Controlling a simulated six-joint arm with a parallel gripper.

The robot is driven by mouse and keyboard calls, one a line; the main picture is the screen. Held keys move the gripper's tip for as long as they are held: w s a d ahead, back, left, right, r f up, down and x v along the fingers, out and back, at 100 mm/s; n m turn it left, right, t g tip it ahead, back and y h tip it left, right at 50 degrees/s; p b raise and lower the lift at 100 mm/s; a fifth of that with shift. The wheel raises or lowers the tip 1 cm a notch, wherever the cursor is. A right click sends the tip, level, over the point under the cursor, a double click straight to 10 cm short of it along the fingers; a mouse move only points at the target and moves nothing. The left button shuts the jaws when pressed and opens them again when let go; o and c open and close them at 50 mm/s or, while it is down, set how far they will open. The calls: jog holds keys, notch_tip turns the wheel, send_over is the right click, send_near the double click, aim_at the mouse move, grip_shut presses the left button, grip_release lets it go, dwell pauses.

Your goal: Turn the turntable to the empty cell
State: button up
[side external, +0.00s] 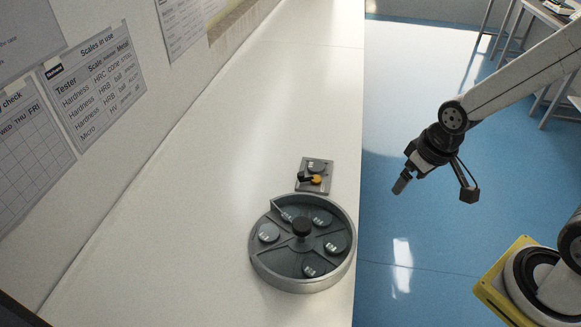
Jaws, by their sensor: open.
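The turntable (299,286) is a round grey dish with a dark floor, on the white bench near its right edge. Thin dividers split it into cells, and a black knob (302,227) stands at its centre. A light bar or divider shows at the upper left. Which cell is empty is hard to tell at this size. My gripper (435,188) is open and empty, up and to the right of the turntable, apart from it, and appears over the blue floor.
Just behind the turntable, a small grey plate (326,187) carries a grey disc (317,165), a black lever and an orange round part (316,179). The bench (240,130) is otherwise clear. Printed sheets (95,85) hang on the left wall.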

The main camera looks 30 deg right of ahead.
jog(key=w+a+f+n+g, duration=0.1)
jog(key=w+a+f, duration=0.1)
jog(key=w+a, duration=0.55)
jog(key=n+g, duration=0.2)
send_over(302, 224)
notch_tip(302, 224, down, 6)
jog(key=shift+r, duration=0.1)
jog(key=shift+f, duration=3.85)
grip_shut()
